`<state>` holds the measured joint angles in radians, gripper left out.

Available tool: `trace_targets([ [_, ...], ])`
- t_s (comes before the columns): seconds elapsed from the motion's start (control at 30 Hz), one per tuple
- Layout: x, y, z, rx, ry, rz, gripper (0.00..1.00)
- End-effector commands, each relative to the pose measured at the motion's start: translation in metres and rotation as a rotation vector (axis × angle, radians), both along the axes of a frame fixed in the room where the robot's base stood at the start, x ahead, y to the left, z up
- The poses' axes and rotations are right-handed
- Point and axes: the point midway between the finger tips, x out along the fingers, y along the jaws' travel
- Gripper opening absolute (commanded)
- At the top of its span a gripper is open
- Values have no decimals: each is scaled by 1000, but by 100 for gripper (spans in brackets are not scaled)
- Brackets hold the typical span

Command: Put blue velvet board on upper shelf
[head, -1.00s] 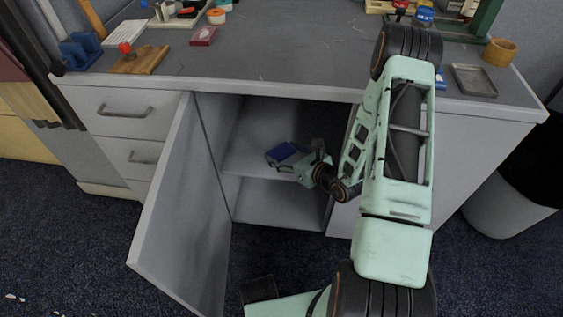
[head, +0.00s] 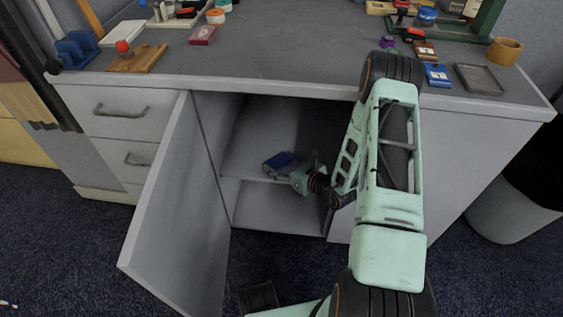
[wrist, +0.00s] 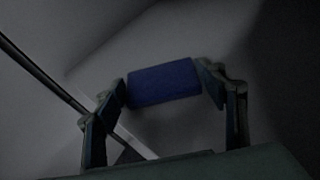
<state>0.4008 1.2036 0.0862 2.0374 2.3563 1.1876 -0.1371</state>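The blue velvet board (head: 277,161) is inside the open cabinet, low over the upper shelf (head: 250,150), near its front edge. In the wrist view the board (wrist: 163,82) lies between my two fingers, which meet its left and right ends. My gripper (head: 291,168) reaches in through the doorway and is shut on the board; it also shows in the wrist view (wrist: 165,80). I cannot tell whether the board's underside touches the shelf.
The cabinet door (head: 175,215) stands open at the left. The lower compartment (head: 275,207) looks empty. The upper shelf around the board looks clear. Above, the desk top (head: 290,55) holds small things, including a metal tray (head: 478,79) and a wooden board (head: 136,59).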

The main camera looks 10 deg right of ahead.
Motion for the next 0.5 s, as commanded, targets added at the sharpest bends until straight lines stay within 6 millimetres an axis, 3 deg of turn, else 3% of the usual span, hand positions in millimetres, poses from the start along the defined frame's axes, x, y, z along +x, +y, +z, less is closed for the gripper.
trace_targets([
  [0.13,0,0,0,0,1,0,82],
  [0.5,0,0,4,0,0,0,82],
])
